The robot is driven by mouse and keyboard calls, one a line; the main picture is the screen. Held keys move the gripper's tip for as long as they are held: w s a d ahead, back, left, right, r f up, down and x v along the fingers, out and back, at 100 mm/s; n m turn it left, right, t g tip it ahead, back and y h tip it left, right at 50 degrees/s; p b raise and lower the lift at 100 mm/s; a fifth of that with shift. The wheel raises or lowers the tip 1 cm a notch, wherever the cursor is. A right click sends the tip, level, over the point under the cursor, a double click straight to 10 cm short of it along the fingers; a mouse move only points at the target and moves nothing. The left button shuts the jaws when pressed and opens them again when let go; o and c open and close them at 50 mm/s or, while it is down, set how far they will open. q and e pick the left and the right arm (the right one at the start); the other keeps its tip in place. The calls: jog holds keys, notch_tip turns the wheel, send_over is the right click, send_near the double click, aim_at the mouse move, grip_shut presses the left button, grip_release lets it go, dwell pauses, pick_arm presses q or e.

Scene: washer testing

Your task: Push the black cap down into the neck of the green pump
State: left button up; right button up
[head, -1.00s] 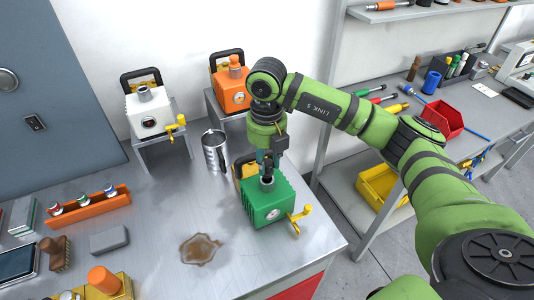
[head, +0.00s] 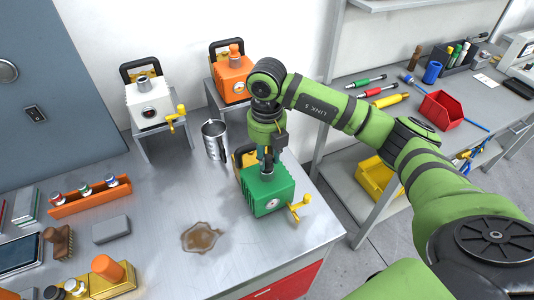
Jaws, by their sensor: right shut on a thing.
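The green pump (head: 265,200) stands on the steel table near its right edge, with a yellow crank on its right side and a grey neck (head: 267,172) on top. My right gripper (head: 267,161) points straight down over the neck, with its fingers shut right at the neck's top. What it holds is small and dark and mostly hidden by the fingers; I cannot make out the black cap clearly, nor how deep it sits. My left gripper is not in view.
A metal can (head: 215,140) stands left of the green pump. A white pump (head: 150,101) and an orange pump (head: 234,80) sit on raised stands behind. A brown puddle (head: 201,238) lies in front. The table's right edge is close to the green pump.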

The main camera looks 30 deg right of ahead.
aim_at(267, 158)
dwell(0.3)
jog(key=o, duration=1)
notch_tip(267, 158, up, 12)
jog(key=shift+f, duration=0.1)
dwell(0.4)
